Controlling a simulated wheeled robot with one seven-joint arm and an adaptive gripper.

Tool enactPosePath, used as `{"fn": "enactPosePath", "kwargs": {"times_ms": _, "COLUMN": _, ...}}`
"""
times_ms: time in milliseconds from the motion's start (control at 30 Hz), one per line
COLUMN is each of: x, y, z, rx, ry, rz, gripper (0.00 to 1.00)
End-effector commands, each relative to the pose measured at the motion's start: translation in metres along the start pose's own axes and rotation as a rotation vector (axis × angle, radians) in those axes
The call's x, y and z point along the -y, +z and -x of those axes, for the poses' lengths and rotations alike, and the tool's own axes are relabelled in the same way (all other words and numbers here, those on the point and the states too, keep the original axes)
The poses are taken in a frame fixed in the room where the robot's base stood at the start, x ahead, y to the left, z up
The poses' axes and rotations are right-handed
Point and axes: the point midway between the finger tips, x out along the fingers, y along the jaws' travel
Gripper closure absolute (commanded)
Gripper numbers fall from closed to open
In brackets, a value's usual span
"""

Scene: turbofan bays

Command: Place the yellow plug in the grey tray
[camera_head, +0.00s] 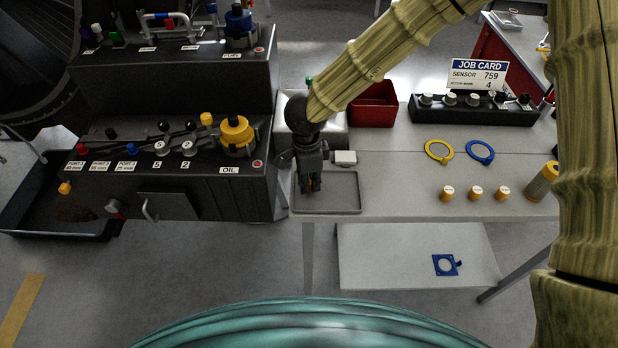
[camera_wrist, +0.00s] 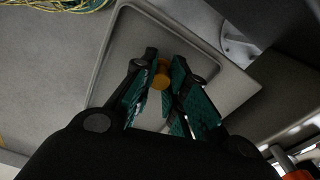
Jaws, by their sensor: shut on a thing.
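My gripper (camera_head: 310,186) hangs fingers-down over the left part of the shallow grey tray (camera_head: 343,192) at the bench's left end. In the wrist view my gripper (camera_wrist: 160,85) is shut on a yellow-orange plug (camera_wrist: 161,75), which sits between the fingertips. The grey tray also shows behind it in the wrist view (camera_wrist: 195,35). The fingers hide the held plug in the head view. I cannot tell whether the plug touches the tray floor.
A black console (camera_head: 190,190) with an oil cap and ports stands close left of the tray. A white block (camera_head: 345,157) and a red bin (camera_head: 374,104) lie behind. Yellow (camera_head: 439,151) and blue (camera_head: 480,151) rings and several yellow-orange caps (camera_head: 476,193) sit to the right.

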Motion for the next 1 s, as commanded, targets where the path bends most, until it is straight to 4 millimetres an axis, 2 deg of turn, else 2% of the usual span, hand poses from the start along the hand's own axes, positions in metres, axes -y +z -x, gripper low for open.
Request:
{"fn": "enactPosePath", "kwargs": {"times_ms": 333, "x": 0.000, "y": 0.000, "z": -0.003, "rx": 0.000, "ry": 0.000, "rz": 0.000, "gripper": 0.95}}
{"fn": "enactPosePath", "kwargs": {"times_ms": 367, "x": 0.000, "y": 0.000, "z": -0.003, "rx": 0.000, "ry": 0.000, "rz": 0.000, "gripper": 0.80}}
{"fn": "enactPosePath", "kwargs": {"times_ms": 467, "x": 0.000, "y": 0.000, "z": -0.003, "rx": 0.000, "ry": 0.000, "rz": -0.001, "gripper": 0.64}}
{"fn": "enactPosePath", "kwargs": {"times_ms": 833, "x": 0.000, "y": 0.000, "z": -0.001, "rx": 0.000, "ry": -0.001, "rz": -0.001, "gripper": 0.64}}
{"fn": "enactPosePath", "kwargs": {"times_ms": 1000, "x": 0.001, "y": -0.001, "z": 0.016, "rx": 0.001, "ry": -0.003, "rz": -0.002, "gripper": 0.64}}
